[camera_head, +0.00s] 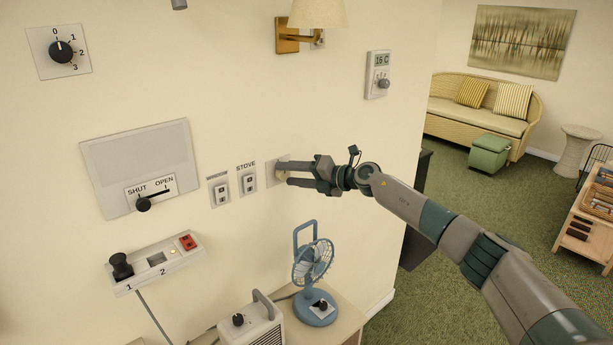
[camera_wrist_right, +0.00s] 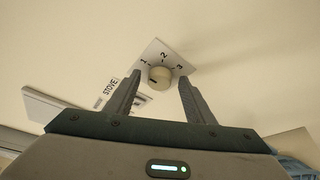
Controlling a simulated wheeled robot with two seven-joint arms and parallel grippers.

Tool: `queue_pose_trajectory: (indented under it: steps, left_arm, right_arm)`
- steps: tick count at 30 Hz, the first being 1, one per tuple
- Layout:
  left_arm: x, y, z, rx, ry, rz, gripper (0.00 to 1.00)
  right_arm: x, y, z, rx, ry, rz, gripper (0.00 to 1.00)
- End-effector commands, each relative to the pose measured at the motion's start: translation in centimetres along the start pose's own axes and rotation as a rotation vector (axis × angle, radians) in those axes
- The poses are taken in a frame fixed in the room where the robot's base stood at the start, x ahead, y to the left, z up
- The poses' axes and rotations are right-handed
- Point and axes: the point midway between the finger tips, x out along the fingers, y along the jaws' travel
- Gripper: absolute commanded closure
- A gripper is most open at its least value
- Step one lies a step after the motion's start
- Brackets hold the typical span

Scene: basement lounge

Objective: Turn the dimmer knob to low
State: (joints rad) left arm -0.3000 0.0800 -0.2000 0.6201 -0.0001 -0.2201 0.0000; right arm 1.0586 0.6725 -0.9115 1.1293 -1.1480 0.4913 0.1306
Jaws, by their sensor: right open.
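A round cream knob (camera_wrist_right: 160,74) sits on a small white wall plate (camera_wrist_right: 172,52) marked 1, 2 and 3 in the right wrist view. A dark mark shows on the knob's lower left side. No label on it names it as the dimmer. In the head view its plate (camera_head: 271,174) is right of the STOVE switch, and my gripper mostly hides the knob. My right gripper (camera_head: 286,173) is open at the plate, its fingers pointing to the wall. In the wrist view the fingers stand on either side of the knob, with visible gaps. My left gripper is not in view.
Other wall controls are a black 0–3 knob (camera_head: 62,51), a SHUT/OPEN lever (camera_head: 144,203), a switch box (camera_head: 155,263), the STOVE switch (camera_head: 249,182) and a thermostat (camera_head: 377,75). A blue fan (camera_head: 314,268) and a heater (camera_head: 252,325) stand below my gripper. A wall lamp (camera_head: 318,13) hangs above.

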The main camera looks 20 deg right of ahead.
Motion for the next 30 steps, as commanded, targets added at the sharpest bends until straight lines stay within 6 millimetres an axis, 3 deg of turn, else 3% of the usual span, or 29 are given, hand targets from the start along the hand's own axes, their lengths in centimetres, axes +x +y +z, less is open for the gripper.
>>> queue_pose_trajectory:
  steps: [11,30]
  left_arm:
    - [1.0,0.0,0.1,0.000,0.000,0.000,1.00]
    - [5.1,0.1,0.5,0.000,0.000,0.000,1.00]
  right_arm:
    - [-3.1,-0.3,0.0,-0.003,-0.001,-0.002,0.51]
    - [-14.4,-0.4,-0.2,-0.002,0.000,-0.003,0.51]
